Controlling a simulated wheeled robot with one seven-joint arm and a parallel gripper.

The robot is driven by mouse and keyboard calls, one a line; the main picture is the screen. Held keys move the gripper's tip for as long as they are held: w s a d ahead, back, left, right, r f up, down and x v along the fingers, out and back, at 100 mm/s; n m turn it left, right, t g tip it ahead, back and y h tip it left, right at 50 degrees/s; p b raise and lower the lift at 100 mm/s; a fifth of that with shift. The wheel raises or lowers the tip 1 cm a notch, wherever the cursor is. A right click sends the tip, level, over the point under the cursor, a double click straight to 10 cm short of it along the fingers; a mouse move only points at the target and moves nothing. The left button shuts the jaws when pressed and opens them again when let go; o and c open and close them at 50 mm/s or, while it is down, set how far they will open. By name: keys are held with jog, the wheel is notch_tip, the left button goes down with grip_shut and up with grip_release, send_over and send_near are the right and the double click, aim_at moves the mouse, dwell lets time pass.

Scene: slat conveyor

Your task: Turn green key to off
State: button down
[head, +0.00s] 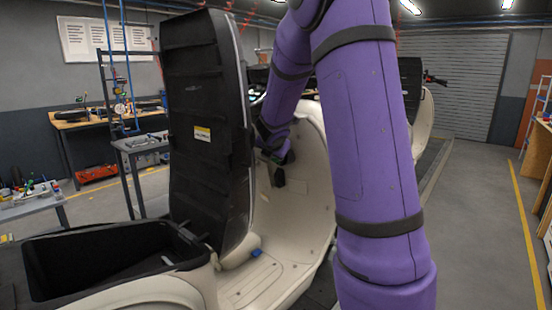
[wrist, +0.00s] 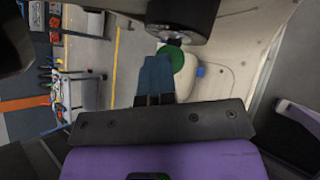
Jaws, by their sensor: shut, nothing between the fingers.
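The green key (wrist: 175,60) shows in the wrist view as a round green head below a dark cylindrical lock (wrist: 185,20), with a bit of silver metal between them. My gripper (wrist: 155,62) is shut and empty. Its blue fingers lie together at the left side of the key head and overlap its edge in the picture; I cannot tell whether they touch it. In the head view my purple arm reaches to the inner front of a cream scooter (head: 310,190).
The seat stands upright left of my arm, above an open black storage bin (head: 100,260). A small blue object (head: 256,253) lies on the scooter's footboard and also shows in the wrist view (wrist: 200,71).

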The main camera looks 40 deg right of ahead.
jog(key=shift+a+f, duration=0.15)
jog(key=shift+f, duration=0.45)
dwell(0.7)
jog(key=r+v, duration=0.1)
jog(key=v, duration=0.7)
jog(key=shift+d+r, duration=0.2)
jog(key=shift+r, duration=0.05)
dwell(1.0)
dwell(0.6)
